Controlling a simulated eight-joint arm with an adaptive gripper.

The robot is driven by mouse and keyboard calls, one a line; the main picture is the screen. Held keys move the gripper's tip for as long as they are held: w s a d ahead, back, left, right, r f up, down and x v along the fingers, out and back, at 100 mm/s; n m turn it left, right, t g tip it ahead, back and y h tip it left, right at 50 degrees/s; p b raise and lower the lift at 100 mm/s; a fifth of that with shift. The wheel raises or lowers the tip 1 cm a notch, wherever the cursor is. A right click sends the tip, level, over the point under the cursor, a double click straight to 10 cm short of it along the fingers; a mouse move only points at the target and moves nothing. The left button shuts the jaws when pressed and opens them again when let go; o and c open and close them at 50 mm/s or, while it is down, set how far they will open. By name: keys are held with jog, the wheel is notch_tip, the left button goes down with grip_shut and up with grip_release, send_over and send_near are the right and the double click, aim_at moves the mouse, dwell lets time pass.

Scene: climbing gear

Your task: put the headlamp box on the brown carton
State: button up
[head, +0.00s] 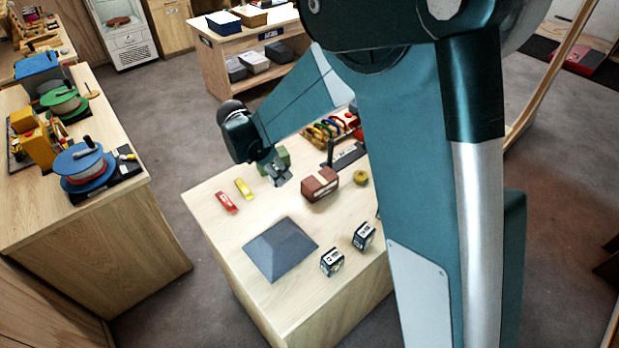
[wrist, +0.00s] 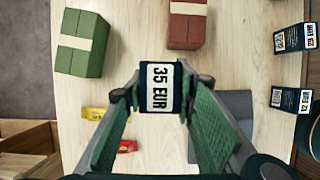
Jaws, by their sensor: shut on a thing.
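My gripper (wrist: 160,92) is shut on a small dark blue box (wrist: 159,89) with a white 35 EUR label, gripped at its two sides. No headlamp picture shows on it, so I cannot tell by sight that it is the headlamp box. In the head view my gripper (head: 279,176) is over the far left part of the table, and the held box is not clear there. The brown carton (head: 320,184), reddish with a pale band, stands to the right of my gripper. In the wrist view the carton (wrist: 187,28) is ahead of the held box, apart from it.
A green carton (wrist: 83,44) stands left of the brown one. Two dark price-labelled boxes (head: 332,262) (head: 363,236) stand near the right edge. A grey mat (head: 281,248), a yellow item (head: 244,188) and a red item (head: 226,202) lie on the wooden table (head: 215,243).

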notch_tip(320, 180, up, 6)
jog(key=r, duration=0.1)
send_over(324, 176)
jog(key=s+a, duration=0.1)
jog(key=shift+s+a+f, duration=0.15)
jog(key=shift+f, duration=0.1)
jog(key=shift+f, duration=0.1)
jog(key=shift+f, duration=2.85)
jog(key=shift+f+p, duration=0.3)
jog(key=shift+f, duration=1.8)
jog(key=shift+f, duration=0.2)
jog(key=o, duration=0.9)
